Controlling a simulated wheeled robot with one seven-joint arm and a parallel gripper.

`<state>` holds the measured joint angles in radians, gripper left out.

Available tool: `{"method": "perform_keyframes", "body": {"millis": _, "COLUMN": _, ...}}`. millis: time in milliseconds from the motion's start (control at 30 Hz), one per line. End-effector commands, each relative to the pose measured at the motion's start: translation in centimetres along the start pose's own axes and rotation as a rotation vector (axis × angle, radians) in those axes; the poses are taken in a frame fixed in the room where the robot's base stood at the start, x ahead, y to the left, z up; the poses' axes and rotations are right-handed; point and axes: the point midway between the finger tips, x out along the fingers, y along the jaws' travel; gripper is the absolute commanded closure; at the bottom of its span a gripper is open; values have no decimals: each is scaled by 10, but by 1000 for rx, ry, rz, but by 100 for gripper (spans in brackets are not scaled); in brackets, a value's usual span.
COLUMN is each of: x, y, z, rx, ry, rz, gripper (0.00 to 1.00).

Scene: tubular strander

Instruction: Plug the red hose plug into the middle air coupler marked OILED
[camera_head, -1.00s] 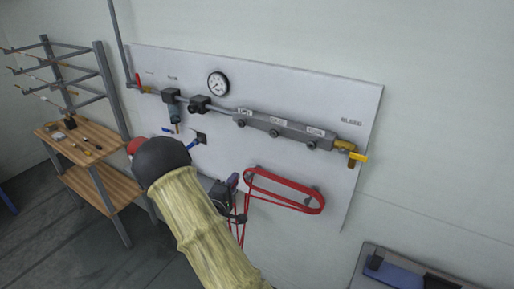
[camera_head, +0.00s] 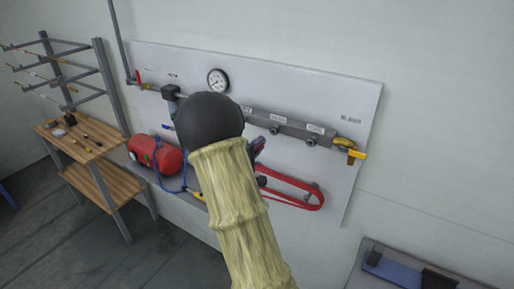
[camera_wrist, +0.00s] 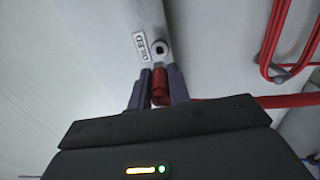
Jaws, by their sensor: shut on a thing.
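My gripper (camera_wrist: 159,78) is shut on the red hose plug (camera_wrist: 160,92), which sits between the two fingers in the wrist view. The middle air coupler (camera_wrist: 159,49) is a round grey fitting with a dark bore, just beyond the plug's tip. The OILED label (camera_wrist: 141,46) is beside it on the left. Plug and coupler look close and roughly in line; a small gap seems to show. In the head view my gripper (camera_head: 257,148) is mostly hidden by my arm, below and left of the middle coupler (camera_head: 274,130). The plug is hidden there.
The red hose (camera_head: 292,199) hangs in loops on the panel (camera_head: 345,110) and runs to the plug. The right coupler (camera_head: 311,142) and yellow valve (camera_head: 355,154) are to the right. My arm hides the left coupler. A red tank (camera_head: 150,155) stands left.

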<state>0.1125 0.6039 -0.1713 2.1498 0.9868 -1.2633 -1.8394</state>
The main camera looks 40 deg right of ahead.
Motion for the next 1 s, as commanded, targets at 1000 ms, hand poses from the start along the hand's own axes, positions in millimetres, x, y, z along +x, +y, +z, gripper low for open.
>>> {"method": "perform_keyframes", "body": {"millis": 1000, "x": 51, "y": 0, "z": 0, "rx": 0, "ry": 1, "rz": 0, "gripper": 100}}
